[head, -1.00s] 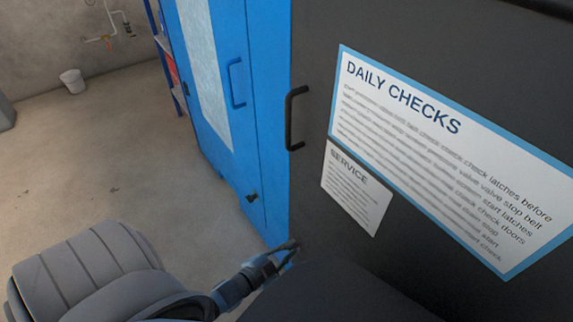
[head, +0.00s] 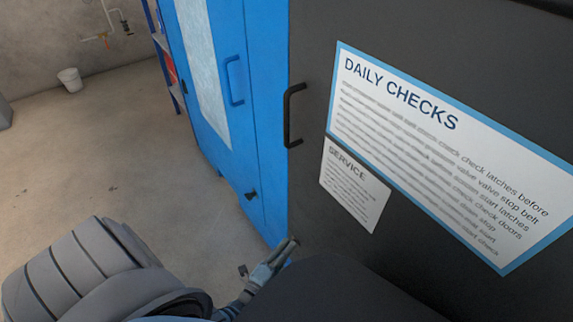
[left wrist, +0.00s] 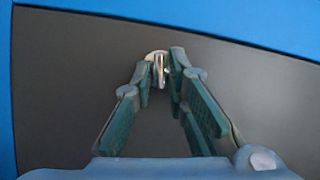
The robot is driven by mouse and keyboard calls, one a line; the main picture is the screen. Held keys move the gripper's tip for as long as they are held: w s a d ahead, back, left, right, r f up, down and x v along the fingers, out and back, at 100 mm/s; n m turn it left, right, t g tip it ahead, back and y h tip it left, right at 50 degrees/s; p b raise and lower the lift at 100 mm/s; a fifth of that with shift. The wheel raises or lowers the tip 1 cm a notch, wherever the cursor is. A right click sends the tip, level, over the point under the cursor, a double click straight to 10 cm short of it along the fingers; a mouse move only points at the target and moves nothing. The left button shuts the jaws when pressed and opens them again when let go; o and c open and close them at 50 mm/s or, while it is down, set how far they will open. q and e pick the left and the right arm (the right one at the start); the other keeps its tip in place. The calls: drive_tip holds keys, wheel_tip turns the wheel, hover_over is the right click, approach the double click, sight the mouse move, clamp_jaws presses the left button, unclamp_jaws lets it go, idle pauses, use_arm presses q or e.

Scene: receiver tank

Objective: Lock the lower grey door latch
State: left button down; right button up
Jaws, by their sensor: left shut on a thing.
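The dark grey door (head: 430,70) fills the right of the head view. In the left wrist view, a small metal latch (left wrist: 161,65) with a round base and an upright tab sits on the grey panel (left wrist: 70,85). My left gripper (left wrist: 165,72) has its fingertips closed around the latch tab. In the head view the left gripper (head: 284,248) is at the lower left edge of the door, and the latch itself is hidden there. My right gripper is not in view.
The door carries a black handle (head: 291,115), a "DAILY CHECKS" sign (head: 430,160) and a "SERVICE" sign (head: 353,188). A blue cabinet (head: 238,140) stands behind it to the left. A white bucket (head: 70,80) is by the far wall. The floor (head: 100,150) at left is clear.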

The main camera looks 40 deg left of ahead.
use_arm(q)
drive_tip(key=shift+m, duration=0.3)
idle(0.4)
drive_tip(key=c, duration=1.7)
unclamp_jaws()
drive_tip(key=s, duration=0.8)
drive_tip(key=s+d, duration=0.1)
drive_tip(key=s, duration=0.3)
drive_tip(key=shift+d+r, duration=0.1)
drive_tip(key=shift+r, duration=0.25)
drive_tip(key=shift+c, duration=0.3)
